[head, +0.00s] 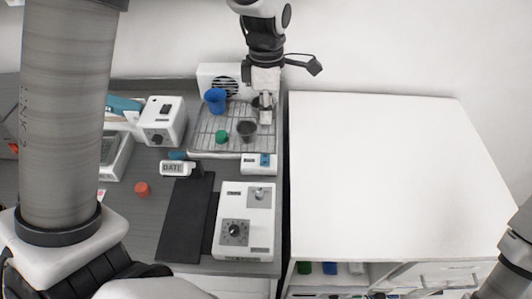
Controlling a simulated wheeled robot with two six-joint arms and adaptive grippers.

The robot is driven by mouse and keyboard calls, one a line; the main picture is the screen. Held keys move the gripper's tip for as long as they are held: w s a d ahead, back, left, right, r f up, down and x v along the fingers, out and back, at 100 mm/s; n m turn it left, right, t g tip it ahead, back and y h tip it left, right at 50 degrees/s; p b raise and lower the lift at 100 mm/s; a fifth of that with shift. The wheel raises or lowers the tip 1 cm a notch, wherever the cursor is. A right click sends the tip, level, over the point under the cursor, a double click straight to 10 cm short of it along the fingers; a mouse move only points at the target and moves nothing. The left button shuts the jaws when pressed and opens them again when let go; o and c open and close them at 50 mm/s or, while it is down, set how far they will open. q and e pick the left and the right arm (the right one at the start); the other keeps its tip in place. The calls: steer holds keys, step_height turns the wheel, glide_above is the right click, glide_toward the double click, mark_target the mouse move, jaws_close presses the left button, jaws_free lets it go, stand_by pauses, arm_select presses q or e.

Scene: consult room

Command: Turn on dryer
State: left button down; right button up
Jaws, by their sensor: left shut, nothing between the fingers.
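The dryer appears to be the white fan unit (205,74) at the back of the counter, with a wire rack (203,141) in front of it. A small white box with a blue switch (265,160) sits at the rack's front right corner. I cannot tell the switch's position. My left gripper (265,111) points down over the right part of the rack, behind the switch box and apart from it. It is shut and empty, and it hides part of a dark cup behind it. My right gripper is out of view; only part of my right arm shows at the right edge.
A blue cup (215,100), a dark cup (247,130) and a green cap (222,137) are on the rack. A white dial device (246,222), a dark mat (184,220) and a DATE stamp (174,169) lie in front. The white tabletop (390,175) at right is clear.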

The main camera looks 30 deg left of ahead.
mark_target(265, 159)
arm_select(q)
steer(key=f, duration=0.4)
steer(key=s+f+p, duration=0.1)
steer(key=f, duration=0.3)
steer(key=f+p, duration=0.1)
steer(key=f, duration=0.4)
steer(key=shift+s+d, duration=0.25)
steer(key=shift+s, duration=0.05)
steer(key=shift+s+f, duration=0.1)
steer(key=shift+f, duration=0.05)
steer(key=shift+p, duration=0.35)
steer(key=shift+w+a+r+p, duration=0.1)
steer(key=shift+w+r+p, duration=0.15)
steer(key=shift+w+p, duration=0.15)
steer(key=shift+w+a, duration=0.2)
steer(key=shift+w, duration=0.15)
